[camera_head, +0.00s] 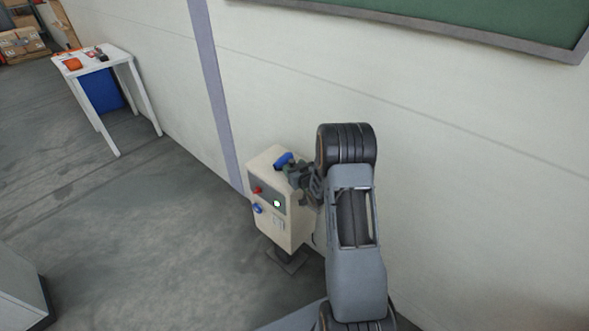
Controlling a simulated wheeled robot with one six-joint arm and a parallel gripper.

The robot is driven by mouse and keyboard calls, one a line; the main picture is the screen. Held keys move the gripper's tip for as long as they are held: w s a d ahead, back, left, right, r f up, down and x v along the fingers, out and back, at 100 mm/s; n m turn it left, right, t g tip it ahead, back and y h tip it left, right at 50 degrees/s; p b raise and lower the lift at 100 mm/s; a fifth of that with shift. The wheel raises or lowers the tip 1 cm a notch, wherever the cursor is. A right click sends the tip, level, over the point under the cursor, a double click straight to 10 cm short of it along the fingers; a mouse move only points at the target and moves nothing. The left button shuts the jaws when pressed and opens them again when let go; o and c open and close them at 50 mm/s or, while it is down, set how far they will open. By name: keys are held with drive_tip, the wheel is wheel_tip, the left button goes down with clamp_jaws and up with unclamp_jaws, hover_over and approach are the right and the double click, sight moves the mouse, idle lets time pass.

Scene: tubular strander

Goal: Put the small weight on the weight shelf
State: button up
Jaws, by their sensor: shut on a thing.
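My gripper (293,170) is at the top of a cream control box, partly hidden by my own arm. It is shut on a small blue, rounded thing (284,159), which shows at its fingertips just over the top of the box. I cannot tell whether this blue thing is the small weight, or whether it touches the box. I see no weight shelf in this view.
The control box (285,229) stands on a post by the pale wall, with a red button, a lit green button and a blue knob. A white table (118,56) with small items stands at the upper left, a blue bin (101,91) under it. The floor between is clear.

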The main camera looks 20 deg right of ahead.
drive_tip(key=shift+f, duration=0.2)
drive_tip(key=shift+f+b, duration=0.1)
drive_tip(key=shift+b, duration=0.2)
drive_tip(key=o, duration=1.3)
drive_tip(key=shift+c, duration=0.2)
